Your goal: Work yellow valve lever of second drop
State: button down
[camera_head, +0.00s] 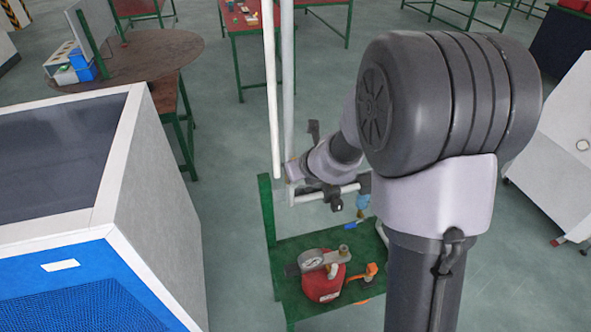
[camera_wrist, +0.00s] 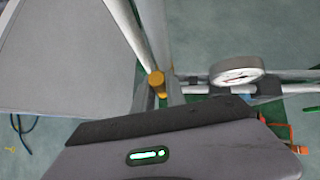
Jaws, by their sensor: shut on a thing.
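My gripper (camera_head: 294,171) is at the vertical white pipes, above the green stand. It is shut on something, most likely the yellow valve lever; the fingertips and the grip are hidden. In the wrist view a small yellow valve part (camera_wrist: 157,83) shows at the pipes, just beyond my gripper's dark body. My gripper's housing with its green light fills the lower part of that view and covers what lies under it. The lever's angle cannot be told.
A green stand (camera_head: 290,250) carries a red tank (camera_head: 323,284) with a gauge. Another round gauge (camera_wrist: 238,71) sits on the horizontal pipe. A blue and white cabinet (camera_head: 160,200) stands close on the left. Open floor lies behind the stand.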

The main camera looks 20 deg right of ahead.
jog(key=shift+f, duration=0.1)
jog(key=c, duration=1.4)
grip_release()
jog(key=shift+o, duration=0.2)
jog(key=p+v, duration=0.7)
jog(key=v, duration=1)
jog(key=shift+r, duration=0.25)
